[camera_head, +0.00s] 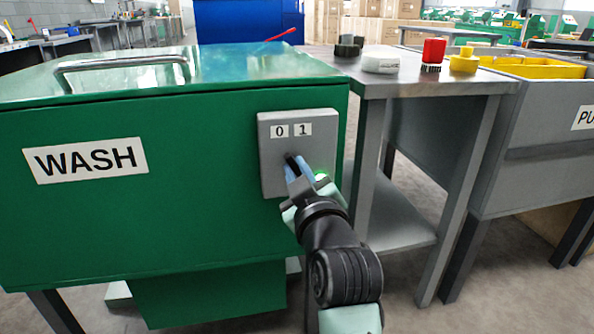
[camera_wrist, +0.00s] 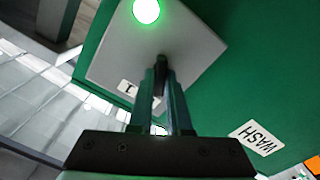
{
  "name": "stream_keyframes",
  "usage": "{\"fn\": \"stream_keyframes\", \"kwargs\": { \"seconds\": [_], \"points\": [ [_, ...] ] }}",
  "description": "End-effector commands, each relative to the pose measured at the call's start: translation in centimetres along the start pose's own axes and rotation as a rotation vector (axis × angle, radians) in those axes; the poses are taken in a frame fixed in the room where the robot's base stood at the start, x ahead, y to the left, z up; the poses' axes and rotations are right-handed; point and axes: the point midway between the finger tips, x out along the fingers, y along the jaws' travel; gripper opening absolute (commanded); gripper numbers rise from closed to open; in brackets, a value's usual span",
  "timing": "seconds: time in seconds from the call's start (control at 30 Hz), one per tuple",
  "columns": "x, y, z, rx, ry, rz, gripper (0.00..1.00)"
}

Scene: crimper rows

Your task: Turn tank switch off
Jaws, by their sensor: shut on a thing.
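The green wash tank (camera_head: 180,220) carries a WASH label on its front. A grey switch box (camera_head: 270,185) on its right side bears labels 0 and 1. The dark switch knob (camera_head: 290,160) sits below the labels, mostly hidden by my gripper (camera_head: 297,172); I cannot tell for sure which label it points to. My gripper is shut on the knob. In the wrist view, my fingers (camera_wrist: 161,75) close around the knob against the box. A green lamp (camera_wrist: 146,10) on the box is lit; it also shows beside my gripper in the head view (camera_head: 321,176).
A grey table (camera_head: 440,86) right of the tank holds a white disc (camera_head: 381,64), dark round pieces, a red part (camera_head: 433,52) and a yellow part (camera_head: 464,61). A grey tank with yellow trays stands farther right. A metal handle (camera_head: 120,64) tops the green tank.

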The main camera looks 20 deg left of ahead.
Motion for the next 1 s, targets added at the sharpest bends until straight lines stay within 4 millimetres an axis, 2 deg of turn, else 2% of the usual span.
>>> {"fn": "stream_keyframes", "kwargs": {
  "seconds": [0.03, 0.07, 0.2, 0.23, 0.53, 0.67, 0.77, 1.0],
  "points": [
    [0.0, 0.0, 0.0, -0.004, -0.001, 0.001, 0.0],
    [0.0, 0.0, 0.0, -0.004, -0.001, 0.001, 0.18],
    [0.0, 0.0, 0.0, -0.002, 0.0, 0.001, 0.43],
    [0.0, 0.0, 0.0, -0.002, 0.0, 0.001, 0.46],
    [-0.1, 0.0, 0.0, 0.0, 0.0, 0.0, 0.46],
    [-0.9, 0.1, 0.0, 0.002, -0.002, 0.0, 0.46],
    [-2.3, 0.2, -0.2, 0.004, -0.001, 0.002, 0.46],
    [-6.9, 0.2, -0.1, 0.005, -0.002, 0.003, 0.46]
  ]
}}
